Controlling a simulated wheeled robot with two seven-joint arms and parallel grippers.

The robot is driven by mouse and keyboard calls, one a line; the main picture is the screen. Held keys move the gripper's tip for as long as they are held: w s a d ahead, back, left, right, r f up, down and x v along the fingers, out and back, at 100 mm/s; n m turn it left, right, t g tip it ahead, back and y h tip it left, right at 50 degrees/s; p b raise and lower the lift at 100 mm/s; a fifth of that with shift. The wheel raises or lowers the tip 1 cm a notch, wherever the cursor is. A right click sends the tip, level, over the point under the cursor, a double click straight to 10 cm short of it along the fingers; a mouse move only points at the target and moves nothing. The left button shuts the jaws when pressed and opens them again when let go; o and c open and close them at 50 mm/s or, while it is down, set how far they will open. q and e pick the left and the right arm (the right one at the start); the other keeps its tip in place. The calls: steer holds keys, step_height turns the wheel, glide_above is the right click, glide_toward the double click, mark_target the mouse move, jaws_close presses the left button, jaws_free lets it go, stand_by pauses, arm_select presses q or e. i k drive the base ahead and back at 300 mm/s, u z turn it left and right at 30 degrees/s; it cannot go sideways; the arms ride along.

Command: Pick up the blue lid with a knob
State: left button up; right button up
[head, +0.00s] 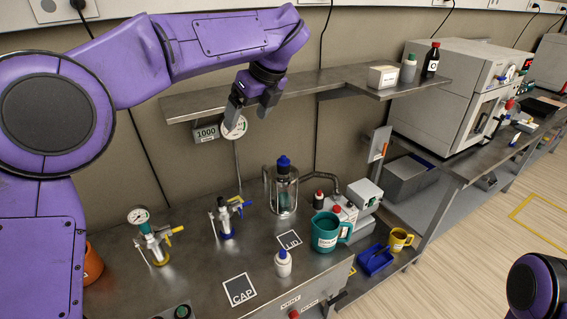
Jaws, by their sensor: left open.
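The dark blue lid with its knob (284,163) appears to sit on top of a clear glass jar (285,197) on the metal bench; a teal content shows inside the jar. My left gripper (249,108) is open and empty, pointing down in front of the wall shelf. In the picture it is above and left of the lid, clearly apart from it. Part of my right arm shows at the lower right corner, but its gripper is out of view.
A metal shelf (300,91) runs behind my left gripper. Two valve fittings stand left of the jar. A teal mug (326,232) and small bottles stand to its right. A white bottle (283,263) stands in front, between the LID plate (289,239) and the CAP plate (239,290).

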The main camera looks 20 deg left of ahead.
mark_target(282, 161)
steer(key=i, duration=1)
